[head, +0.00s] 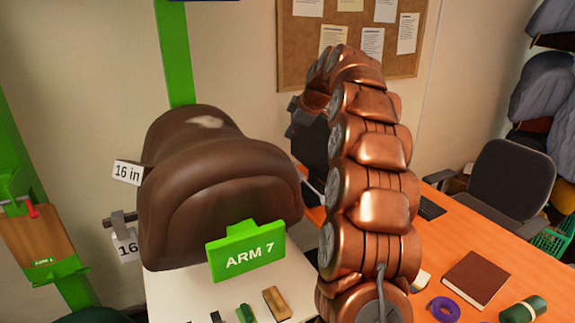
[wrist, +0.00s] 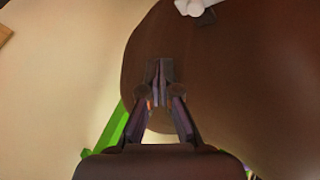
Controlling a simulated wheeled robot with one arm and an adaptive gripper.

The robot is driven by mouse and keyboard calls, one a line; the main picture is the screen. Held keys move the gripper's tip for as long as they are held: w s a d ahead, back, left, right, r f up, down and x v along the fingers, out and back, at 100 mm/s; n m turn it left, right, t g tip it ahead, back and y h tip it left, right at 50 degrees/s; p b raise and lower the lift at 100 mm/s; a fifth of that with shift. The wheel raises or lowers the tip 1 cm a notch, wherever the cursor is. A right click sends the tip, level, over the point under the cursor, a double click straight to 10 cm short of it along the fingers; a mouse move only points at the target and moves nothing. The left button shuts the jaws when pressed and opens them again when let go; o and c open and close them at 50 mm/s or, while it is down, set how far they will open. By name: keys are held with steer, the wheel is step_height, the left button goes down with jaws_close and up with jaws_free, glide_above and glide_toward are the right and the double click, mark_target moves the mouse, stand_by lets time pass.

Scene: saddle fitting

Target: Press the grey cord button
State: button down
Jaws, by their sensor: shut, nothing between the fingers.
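My gripper (wrist: 159,72) is shut and empty in the wrist view, its fingertips together over the edge of the brown saddle (wrist: 235,85). I cannot tell whether they touch it. In the head view my arm arches down on the right side of the saddle (head: 215,205), and the fingertips are not clear there. No grey cord button can be made out for sure in either view. A pale grey rounded piece (wrist: 195,5) shows at the top edge of the wrist view, partly cut off; I cannot tell what it is.
A green "ARM 7" sign (head: 247,250) stands before the saddle. A grey peg (head: 120,218) and "16 in" tag (head: 128,173) are at its left. The orange desk (head: 432,262) on the right holds a brown book (head: 476,279) and purple tape (head: 444,309).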

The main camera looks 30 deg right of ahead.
steer(key=b, duration=0.2)
glide_above(291, 162)
step_height(291, 162, down, 5)
steer(key=shift+s+r, duration=0.1)
steer(key=shift+s, duration=0.05)
steer(key=shift+f+b, duration=0.3)
steer(key=shift+f, duration=0.35)
steer(key=shift+f+b, duration=0.9)
steer(key=shift+b, duration=0.45)
stand_by(1.4)
stand_by(0.4)
steer(key=shift+r, duration=0.95)
steer(key=shift+r+p, duration=0.95)
steer(key=shift+r, duration=1.55)
